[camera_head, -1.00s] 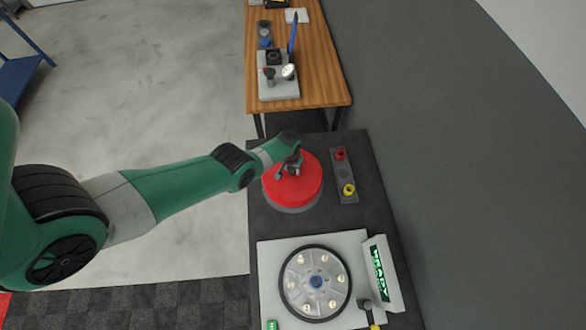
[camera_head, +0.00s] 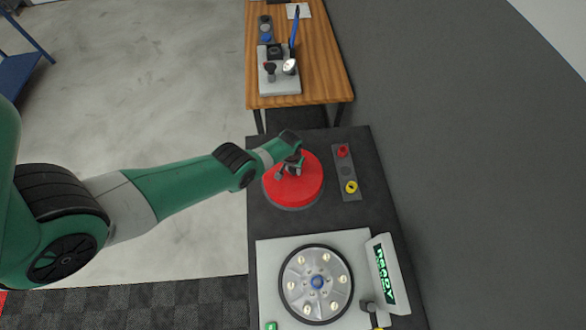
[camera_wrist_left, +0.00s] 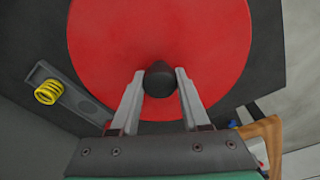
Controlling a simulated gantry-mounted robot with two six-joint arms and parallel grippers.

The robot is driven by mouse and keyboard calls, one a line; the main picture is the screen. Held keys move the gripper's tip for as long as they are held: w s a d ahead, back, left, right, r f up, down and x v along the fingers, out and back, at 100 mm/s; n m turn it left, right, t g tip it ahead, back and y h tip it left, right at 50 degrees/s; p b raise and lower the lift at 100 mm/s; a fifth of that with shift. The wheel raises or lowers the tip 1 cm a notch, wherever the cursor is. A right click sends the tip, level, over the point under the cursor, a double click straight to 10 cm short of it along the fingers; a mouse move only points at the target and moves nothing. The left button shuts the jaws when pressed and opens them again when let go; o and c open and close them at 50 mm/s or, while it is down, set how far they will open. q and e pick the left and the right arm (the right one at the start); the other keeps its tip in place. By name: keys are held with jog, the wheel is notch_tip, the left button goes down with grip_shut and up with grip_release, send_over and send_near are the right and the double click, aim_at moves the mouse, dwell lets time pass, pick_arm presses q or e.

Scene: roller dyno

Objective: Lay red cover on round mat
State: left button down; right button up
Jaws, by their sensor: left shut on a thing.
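The red cover (camera_head: 304,190) is a flat round disc with a dark knob at its centre. In the head view it lies level over a grey round mat (camera_head: 292,209), whose rim shows at the cover's near edge. The cover also fills most of the left wrist view (camera_wrist_left: 205,45). My left gripper (camera_head: 289,170) is over the cover's middle, shut on the dark knob (camera_wrist_left: 158,80), with one finger on each side. Whether the cover touches the mat all round cannot be told. My right gripper is not in view.
A grey strip (camera_head: 346,171) with red and yellow pieces lies right of the cover. A grey machine with a wheel (camera_head: 316,284) and a lit display (camera_head: 384,275) stands in front. A wooden table (camera_head: 322,62) with tools is behind.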

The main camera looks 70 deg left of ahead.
pick_arm(q)
jog(key=shift+f+b, duration=0.3)
jog(key=shift+f, duration=0.1)
grip_release()
dwell(0.6)
notch_tip(320, 180, up, 7)
jog(key=p, duration=0.7)
jog(key=shift+r, duration=0.1)
dwell(0.6)
